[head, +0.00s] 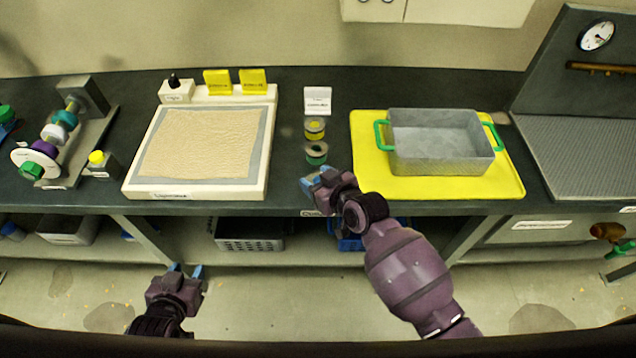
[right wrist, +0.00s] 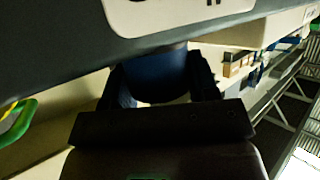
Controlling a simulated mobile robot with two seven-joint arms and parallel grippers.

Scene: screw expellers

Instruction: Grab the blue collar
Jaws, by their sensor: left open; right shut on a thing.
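The blue collar (right wrist: 155,75) shows in the right wrist view as a dark blue round piece. It sits between the two fingers of my right gripper (right wrist: 160,92), which is shut on it. In the head view my right gripper (head: 314,180) is at the front edge of the counter, just in front of the green collar (head: 316,152). A yellow collar (head: 314,129) stands behind the green one. In the head view the gripper mostly hides the blue collar, and I cannot tell it from the blue fingertips. My left gripper (head: 186,271) is open and empty, low in front of the counter.
A white sign (head: 318,100) stands behind the collars. A grey metal bin with green handles (head: 442,156) rests on a yellow mat (head: 375,185) to the right. A tray with a beige pad (head: 140,187) lies left. A shaft assembly (head: 60,130) stands at the far left.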

